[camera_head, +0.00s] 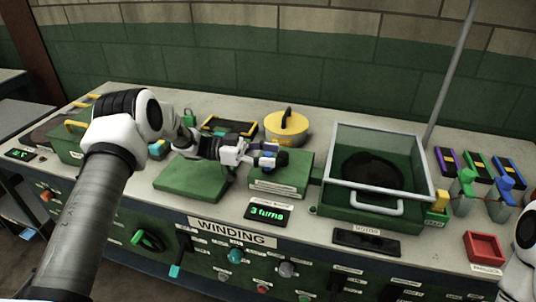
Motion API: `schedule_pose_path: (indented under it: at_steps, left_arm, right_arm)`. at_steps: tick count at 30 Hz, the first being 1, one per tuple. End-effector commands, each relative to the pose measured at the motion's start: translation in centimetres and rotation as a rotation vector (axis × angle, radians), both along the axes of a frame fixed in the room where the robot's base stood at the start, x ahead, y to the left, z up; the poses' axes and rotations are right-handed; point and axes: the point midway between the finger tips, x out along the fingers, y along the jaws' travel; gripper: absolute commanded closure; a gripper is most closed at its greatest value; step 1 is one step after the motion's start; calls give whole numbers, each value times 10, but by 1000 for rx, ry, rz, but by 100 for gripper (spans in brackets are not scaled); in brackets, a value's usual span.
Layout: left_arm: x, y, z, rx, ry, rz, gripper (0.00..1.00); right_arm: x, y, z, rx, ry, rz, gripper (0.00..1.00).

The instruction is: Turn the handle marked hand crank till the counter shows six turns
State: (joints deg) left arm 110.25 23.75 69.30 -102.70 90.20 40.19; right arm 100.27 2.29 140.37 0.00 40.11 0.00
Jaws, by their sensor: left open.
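The hand crank's green box (290,180) stands in the middle of the bench with a pale label on its front. A black round part (282,158), perhaps the crank's knob, shows at the top left of the box. The counter (267,212) lies in front and reads "3 turns" in green. My left gripper (262,156) is open, with its fingers right by the black part at the box's upper left edge. The gripper hides most of the handle, and I cannot tell whether the fingers touch it. My right gripper is out of view.
A flat green block (192,180) lies beneath my left wrist. A red tray (484,248) sits at the right. Knobs line the bench front under a WINDING sign (232,231).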

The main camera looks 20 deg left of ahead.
Motion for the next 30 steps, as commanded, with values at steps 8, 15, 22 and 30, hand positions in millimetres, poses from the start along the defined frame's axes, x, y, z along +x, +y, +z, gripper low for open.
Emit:
schedule_pose_path:
  at_steps: [8, 15, 22, 30]
  left_arm:
    - [1, 0, 44, -1, -5, -1, 46]
    - [1, -1, 92, -1, -2, 0, 46]
    - [1, -1, 100, 0, 0, -1, 46]
    - [0, -1, 101, 23, -127, -5, 100]
  right_arm:
    - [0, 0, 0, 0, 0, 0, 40]
    - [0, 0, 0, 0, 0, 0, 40]
    - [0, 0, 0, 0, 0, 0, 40]
    - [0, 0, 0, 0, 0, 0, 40]
